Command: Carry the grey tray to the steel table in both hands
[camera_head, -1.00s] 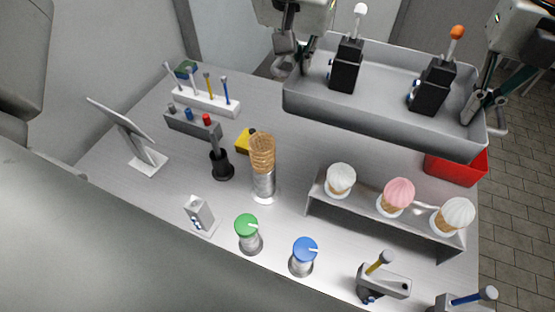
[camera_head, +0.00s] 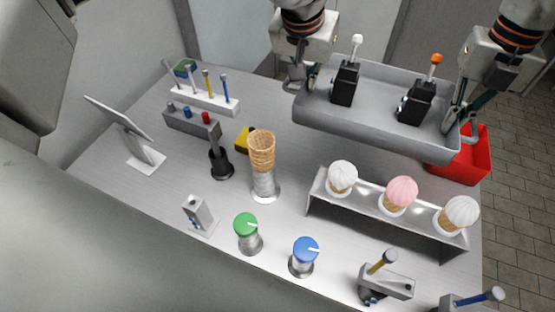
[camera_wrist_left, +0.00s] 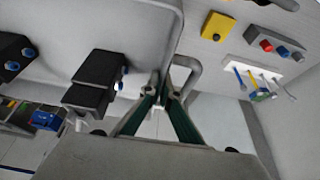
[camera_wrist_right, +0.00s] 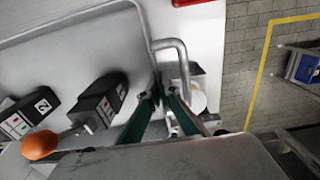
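The grey tray (camera_head: 375,134) is at the upper right of the head view, over the far right part of the steel table (camera_head: 130,205). Two black devices stand upright in it, one with a white knob (camera_head: 344,84) and one with an orange knob (camera_head: 416,103). My left gripper (camera_head: 300,84) is shut on the tray's left handle, also seen in the left wrist view (camera_wrist_left: 190,75). My right gripper (camera_head: 462,128) is shut on the right handle, seen in the right wrist view (camera_wrist_right: 183,62). I cannot tell whether the tray's underside touches the table.
A red bin (camera_head: 470,160) is close to the tray's right end. A rack with three ice-cream cones (camera_head: 395,200) stands in front of the tray. A cone stack (camera_head: 262,150), green-lidded (camera_head: 246,226) and blue-lidded (camera_head: 305,250) pots and a tool block (camera_head: 205,102) stand further left.

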